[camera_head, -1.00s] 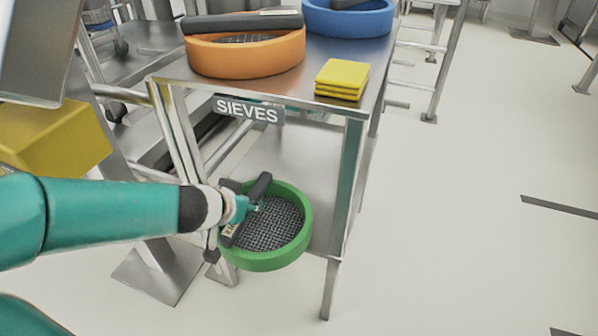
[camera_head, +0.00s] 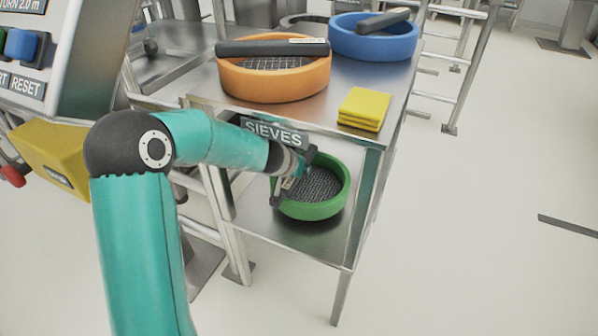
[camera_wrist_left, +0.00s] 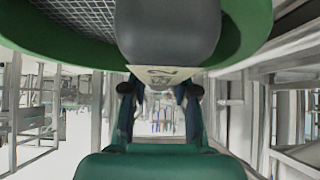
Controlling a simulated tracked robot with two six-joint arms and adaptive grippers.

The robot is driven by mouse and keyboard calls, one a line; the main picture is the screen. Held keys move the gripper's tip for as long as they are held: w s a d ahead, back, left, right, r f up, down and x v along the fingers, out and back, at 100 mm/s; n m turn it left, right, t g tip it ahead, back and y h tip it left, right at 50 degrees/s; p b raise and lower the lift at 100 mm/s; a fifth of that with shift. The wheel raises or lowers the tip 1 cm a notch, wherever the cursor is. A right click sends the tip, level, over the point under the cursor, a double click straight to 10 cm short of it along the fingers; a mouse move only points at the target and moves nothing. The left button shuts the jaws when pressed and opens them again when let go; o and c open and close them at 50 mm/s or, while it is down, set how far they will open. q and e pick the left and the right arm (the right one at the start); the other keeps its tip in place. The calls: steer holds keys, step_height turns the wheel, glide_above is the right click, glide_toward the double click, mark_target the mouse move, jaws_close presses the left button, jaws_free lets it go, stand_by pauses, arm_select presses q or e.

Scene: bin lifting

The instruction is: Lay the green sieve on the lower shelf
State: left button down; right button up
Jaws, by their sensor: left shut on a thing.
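The green sieve (camera_head: 318,210) with its wire mesh is inside the lower opening of the SIEVES stand, over the lower shelf (camera_head: 262,219). In the left wrist view the green rim (camera_wrist_left: 255,22) and grey handle (camera_wrist_left: 168,30) fill the top, above the fingers of my left gripper (camera_wrist_left: 159,98). My right gripper is not in view.
The upper shelf (camera_head: 340,78) bears an orange sieve (camera_head: 275,86), a blue sieve (camera_head: 372,43) and stacked yellow pads (camera_head: 364,108). The SIEVES sign (camera_head: 273,133) hangs close above my left forearm. Stand legs frame the opening. Clear floor (camera_head: 480,230) lies right.

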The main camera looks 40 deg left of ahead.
mark_target(299, 185)
arm_select(q)
step_height(299, 185, down, 3)
steer(key=shift+f+b, duration=0.2)
steer(key=shift+b, duration=0.95)
steer(key=shift+r, duration=0.1)
steer(key=c, duration=0.9)
jaws_free()
